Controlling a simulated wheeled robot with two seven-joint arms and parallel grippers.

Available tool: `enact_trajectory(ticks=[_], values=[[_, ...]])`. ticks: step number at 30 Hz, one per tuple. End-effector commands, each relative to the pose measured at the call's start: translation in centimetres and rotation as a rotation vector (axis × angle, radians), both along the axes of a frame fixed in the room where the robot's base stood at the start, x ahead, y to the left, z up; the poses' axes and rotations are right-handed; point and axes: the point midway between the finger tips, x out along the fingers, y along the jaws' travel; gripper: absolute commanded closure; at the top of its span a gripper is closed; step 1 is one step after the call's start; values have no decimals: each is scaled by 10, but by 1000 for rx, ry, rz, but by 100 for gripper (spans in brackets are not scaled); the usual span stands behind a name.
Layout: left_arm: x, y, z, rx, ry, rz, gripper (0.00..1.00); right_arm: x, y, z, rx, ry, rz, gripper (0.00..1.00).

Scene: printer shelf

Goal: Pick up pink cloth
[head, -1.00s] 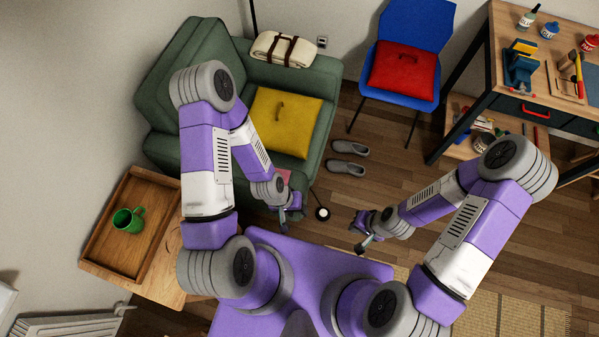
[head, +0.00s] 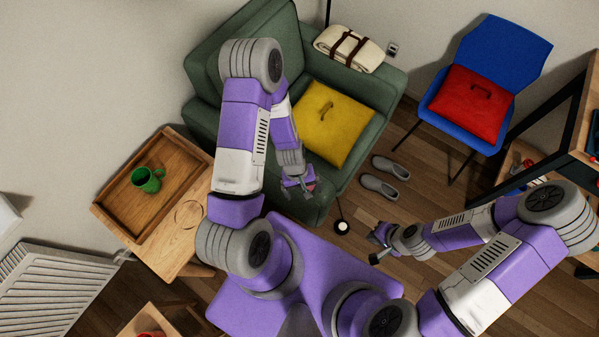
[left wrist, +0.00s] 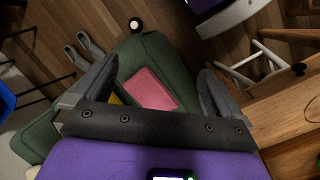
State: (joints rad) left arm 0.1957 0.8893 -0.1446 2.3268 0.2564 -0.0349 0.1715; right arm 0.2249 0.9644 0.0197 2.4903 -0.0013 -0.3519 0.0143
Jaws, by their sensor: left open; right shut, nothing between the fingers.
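The pink cloth (left wrist: 150,89) lies flat and folded on the green armchair (left wrist: 170,58), near the yellow cushion, in the left wrist view. In the head view only a small bit of it shows by my left gripper (head: 299,187), which hides the rest. My left gripper is open above the armchair's front; in the left wrist view its fingers (left wrist: 157,88) stand wide apart with the cloth beyond, between them, not gripped. My right gripper (head: 378,247) is shut and empty, above the floor right of the armchair.
A yellow cushion (head: 333,122) lies on the seat, and a rolled cream blanket (head: 349,48) on the armrest. Grey slippers (head: 384,178) lie on the floor. A blue chair (head: 520,57) holds a red cushion (head: 472,103). A wooden tray (head: 125,205) with a green mug (head: 148,180) stands left.

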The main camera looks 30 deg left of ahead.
Motion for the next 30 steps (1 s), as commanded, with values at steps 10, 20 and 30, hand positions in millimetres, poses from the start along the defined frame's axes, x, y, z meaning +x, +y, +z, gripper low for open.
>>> enact_trajectory(ticks=[10, 20, 30], values=[[61, 79, -49, -55, 182, 711, 0, 0, 0, -91, 0, 0, 0, 100], [78, 84, -59, -112, 208, 856, 0, 0, 0, -108, 0, 0, 0, 100], [81, 70, -96, -110, 208, 851, 0, 0, 0, -126, 0, 0, 0, 100]])
